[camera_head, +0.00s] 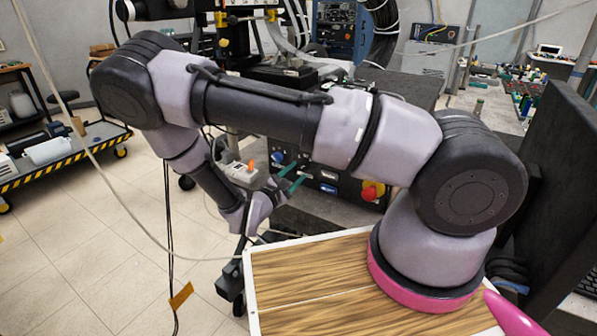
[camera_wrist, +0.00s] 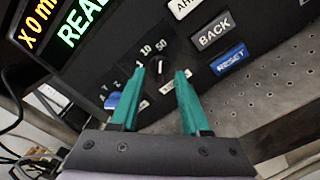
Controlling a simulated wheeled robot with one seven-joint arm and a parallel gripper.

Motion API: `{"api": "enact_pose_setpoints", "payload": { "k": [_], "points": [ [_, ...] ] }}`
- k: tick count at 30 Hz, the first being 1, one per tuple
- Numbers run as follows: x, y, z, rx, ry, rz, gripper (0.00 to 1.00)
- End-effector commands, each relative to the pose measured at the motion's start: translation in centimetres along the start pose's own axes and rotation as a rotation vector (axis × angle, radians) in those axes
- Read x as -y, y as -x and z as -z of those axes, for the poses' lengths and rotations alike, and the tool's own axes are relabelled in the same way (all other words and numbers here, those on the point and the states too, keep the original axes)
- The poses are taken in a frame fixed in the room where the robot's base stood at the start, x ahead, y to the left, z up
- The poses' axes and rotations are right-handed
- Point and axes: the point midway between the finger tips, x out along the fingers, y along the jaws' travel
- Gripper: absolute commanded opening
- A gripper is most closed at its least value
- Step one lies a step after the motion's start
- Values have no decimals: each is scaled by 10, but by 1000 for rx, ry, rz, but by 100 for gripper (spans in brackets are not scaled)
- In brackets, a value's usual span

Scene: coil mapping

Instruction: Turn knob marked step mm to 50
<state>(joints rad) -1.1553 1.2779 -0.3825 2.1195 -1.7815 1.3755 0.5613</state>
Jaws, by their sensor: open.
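The step mm knob (camera_wrist: 158,74) is a small dark knob with a pale pointer line on a black panel. The marks 1, 10 and 50 (camera_wrist: 161,45) curve above it. The picture is too small to tell surely which mark the pointer faces. My gripper (camera_wrist: 160,71) is open, with its two green fingers on either side of the knob. I cannot tell whether they touch it. In the head view my gripper (camera_head: 292,172) is at the front of the control box (camera_head: 328,176); the knob cannot be made out there.
A blue knob (camera_wrist: 112,101) sits just left of the left finger. BACK (camera_wrist: 213,30) and RESET (camera_wrist: 231,59) buttons are to the right, and a lit display (camera_wrist: 75,30) is at the upper left. A red knob (camera_head: 370,191) is on the box's right side.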

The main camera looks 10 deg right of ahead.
Motion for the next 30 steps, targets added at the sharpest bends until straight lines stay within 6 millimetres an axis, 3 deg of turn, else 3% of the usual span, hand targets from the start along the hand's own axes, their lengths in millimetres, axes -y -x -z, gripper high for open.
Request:
{"api": "enact_pose_setpoints", "payload": {
  "k": [6,12,19,26,30],
  "points": [
    [0,46,1,-3,-2,-2,46],
    [0,77,0,-1,-1,-1,46],
    [0,87,0,1,0,0,46],
    [0,87,0,2,-1,2,46],
    [-5,82,-10,21,-28,64,46]
  ]
}}
